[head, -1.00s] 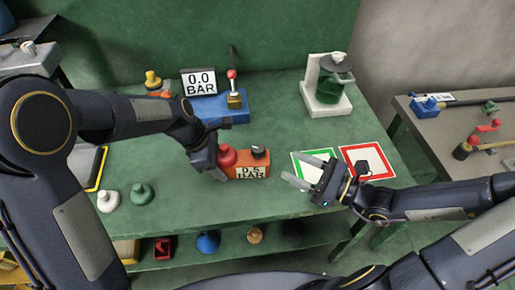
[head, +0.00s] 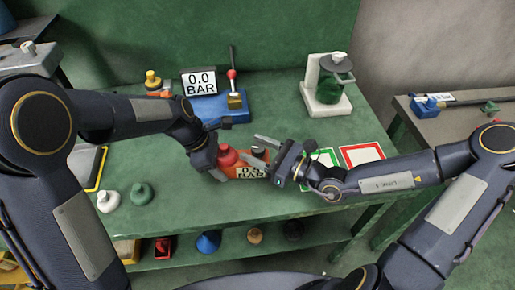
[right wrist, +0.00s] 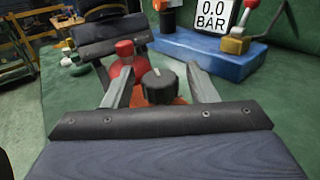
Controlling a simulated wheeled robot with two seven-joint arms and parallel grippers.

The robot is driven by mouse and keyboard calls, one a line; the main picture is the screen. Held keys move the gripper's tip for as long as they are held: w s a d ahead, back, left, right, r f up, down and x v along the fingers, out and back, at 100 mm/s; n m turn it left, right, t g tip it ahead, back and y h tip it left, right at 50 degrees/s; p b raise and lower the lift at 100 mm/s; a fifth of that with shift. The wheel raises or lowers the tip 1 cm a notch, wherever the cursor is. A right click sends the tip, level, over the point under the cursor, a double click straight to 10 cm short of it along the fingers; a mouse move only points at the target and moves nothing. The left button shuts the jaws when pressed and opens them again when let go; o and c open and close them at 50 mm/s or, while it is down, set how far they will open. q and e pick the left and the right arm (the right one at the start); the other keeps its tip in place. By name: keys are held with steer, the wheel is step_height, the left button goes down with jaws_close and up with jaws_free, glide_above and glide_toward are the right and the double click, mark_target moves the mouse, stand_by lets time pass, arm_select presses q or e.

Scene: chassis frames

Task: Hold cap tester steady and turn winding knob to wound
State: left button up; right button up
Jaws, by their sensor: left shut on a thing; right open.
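The cap tester (head: 229,172) is an orange box on the green bench with a red cap (head: 228,155) on top and a display on its front, now partly covered. My left gripper (head: 221,165) is shut on the tester at its left end, by the red cap. The black winding knob (head: 259,152) stands at the tester's right end. In the right wrist view the knob (right wrist: 158,87) has a pale pointer line and sits between the spread fingers, with gaps visible on both sides. My right gripper (right wrist: 160,82) is open; the red cap (right wrist: 125,52) shows just beyond it.
A blue stand (head: 215,107) with a "0.0 BAR" display (head: 199,82) and a red-knobbed lever is behind. Green-framed (head: 323,158) and red-framed (head: 362,154) mats lie to the right. A white stand with a green vessel (head: 329,90) is at the back right.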

steer(key=c, duration=1)
steer(key=shift+s+a+m+t+h, duration=0.15)
steer(key=shift+a+m+t+h, duration=0.05)
steer(key=shift+m+t+h, duration=1)
steer(key=shift+t+h, duration=0.1)
steer(key=shift+t, duration=0.1)
steer(key=shift+d+m+t+h, duration=0.15)
steer(key=shift+m+t+h, duration=0.9)
steer(key=shift+h, duration=0.25)
steer(key=o, duration=1)
steer(key=shift+d, duration=0.1)
